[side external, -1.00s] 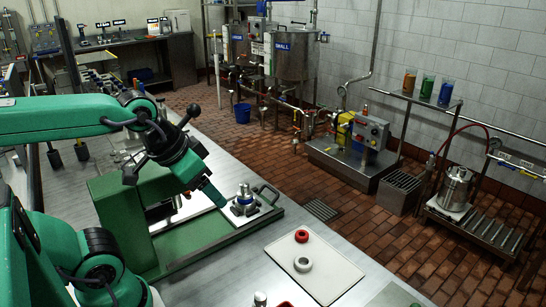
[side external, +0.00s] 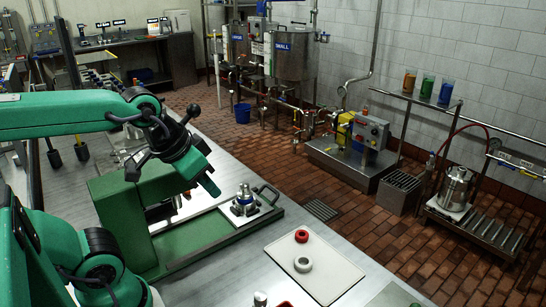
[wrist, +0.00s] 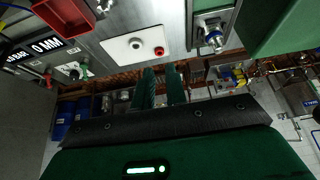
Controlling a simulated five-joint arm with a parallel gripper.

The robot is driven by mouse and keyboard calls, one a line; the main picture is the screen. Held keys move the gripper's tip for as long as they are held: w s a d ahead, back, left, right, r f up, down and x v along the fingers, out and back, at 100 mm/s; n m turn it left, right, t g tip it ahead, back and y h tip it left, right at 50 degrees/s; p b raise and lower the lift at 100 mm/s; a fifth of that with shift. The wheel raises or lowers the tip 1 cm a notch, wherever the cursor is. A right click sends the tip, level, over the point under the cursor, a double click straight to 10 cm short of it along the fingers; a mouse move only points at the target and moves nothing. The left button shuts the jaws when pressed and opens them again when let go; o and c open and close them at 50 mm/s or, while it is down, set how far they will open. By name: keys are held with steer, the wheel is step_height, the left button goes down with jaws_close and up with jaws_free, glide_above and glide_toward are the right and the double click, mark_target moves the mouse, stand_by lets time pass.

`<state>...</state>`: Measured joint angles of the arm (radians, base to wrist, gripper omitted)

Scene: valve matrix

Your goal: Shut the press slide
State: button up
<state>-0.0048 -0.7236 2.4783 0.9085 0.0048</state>
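The green press (side external: 130,210) stands on the steel table at the left. Its slide plate (side external: 262,207) is drawn out toward the right end of the green bed (side external: 190,240), with a dark loop handle (side external: 267,192) at its outer end. A metal part with a blue ring (side external: 244,197) stands upright on the plate; it also shows in the wrist view (wrist: 212,36). My gripper (side external: 212,188) hangs in the air left of the metal part, apart from it and the handle. In the wrist view its two green fingers (wrist: 161,85) have a narrow, empty gap between them.
A white mat (side external: 325,270) with a red ring (side external: 301,236) and a white ring (side external: 303,264) lies in front of the press. A small capped item (side external: 260,298) stands by its left edge. The table's far edge borders a brick floor.

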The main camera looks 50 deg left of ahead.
steer(key=shift+w+a+r, duration=0.1)
steer(key=shift+w+r, duration=0.05)
steer(key=shift+w, duration=0.2)
jaws_close()
steer(key=g, duration=0.8)
glide_above(262, 210)
steer(key=w, duration=0.4)
steer(key=w+f+x, duration=0.1)
steer(key=w+x, duration=0.2)
steer(key=x, duration=0.9)
steer(key=shift+s+h, duration=0.3)
steer(key=shift+s, duration=0.1)
steer(key=shift+a+x, duration=0.15)
steer(key=shift+x, duration=2.35)
steer(key=shift+a+x, duration=0.1)
steer(key=shift+x, duration=2.35)
steer(key=shift+s, duration=0.25)
